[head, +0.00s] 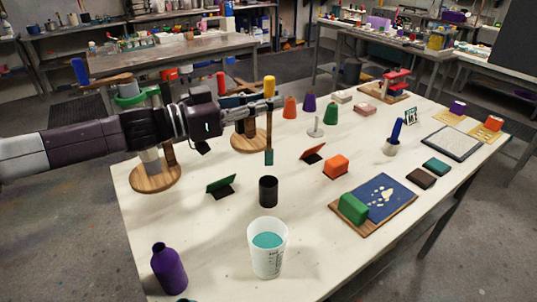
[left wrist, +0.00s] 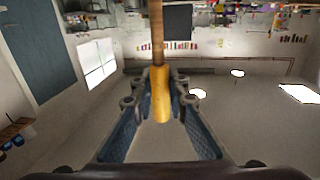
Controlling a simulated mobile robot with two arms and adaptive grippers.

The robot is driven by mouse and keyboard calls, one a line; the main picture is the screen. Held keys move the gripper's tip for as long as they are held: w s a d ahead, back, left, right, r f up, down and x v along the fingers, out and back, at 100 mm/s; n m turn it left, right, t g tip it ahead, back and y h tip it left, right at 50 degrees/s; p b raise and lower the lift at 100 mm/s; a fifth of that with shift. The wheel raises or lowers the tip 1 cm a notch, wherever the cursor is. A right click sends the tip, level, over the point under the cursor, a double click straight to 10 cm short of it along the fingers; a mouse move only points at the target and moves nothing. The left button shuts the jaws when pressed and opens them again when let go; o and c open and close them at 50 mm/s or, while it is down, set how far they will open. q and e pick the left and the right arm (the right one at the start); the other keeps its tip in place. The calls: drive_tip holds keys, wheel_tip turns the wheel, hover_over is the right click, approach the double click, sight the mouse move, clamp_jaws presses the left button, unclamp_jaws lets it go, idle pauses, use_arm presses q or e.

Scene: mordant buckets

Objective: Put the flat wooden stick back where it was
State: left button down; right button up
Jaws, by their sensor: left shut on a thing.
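The flat wooden stick (head: 268,130) has a yellow handle and a teal end. My left gripper (head: 271,102) is shut on it near the yellow handle and holds it upright, teal end down, above the table. The handle (left wrist: 161,95) also shows between the fingers in the left wrist view. Behind it is a wooden stand with a round base (head: 250,142); the arm hides part of this stand, and I cannot tell whether the stick touches it. A red handle (head: 221,83) shows above my wrist. A clear cup (head: 267,250) with teal liquid stands at the front. My right gripper is not in view.
Another round-based stand (head: 155,177) with a green ring (head: 130,95) is at the left, partly behind my arm. A black cup (head: 268,191), green wedge (head: 221,185), purple bottle (head: 168,269) and orange block (head: 335,166) stand nearby. The table's front middle is partly clear.

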sight(267, 149)
use_arm(q)
wheel_tip(267, 149, down, 8)
drive_tip(key=shift+p, duration=0.3)
wheel_tip(267, 149, down, 4)
drive_tip(key=shift+r, duration=0.1)
drive_tip(key=shift+f, duration=0.2)
drive_tip(key=shift+f, duration=0.15)
drive_tip(key=c, duration=1.9)
unclamp_jaws()
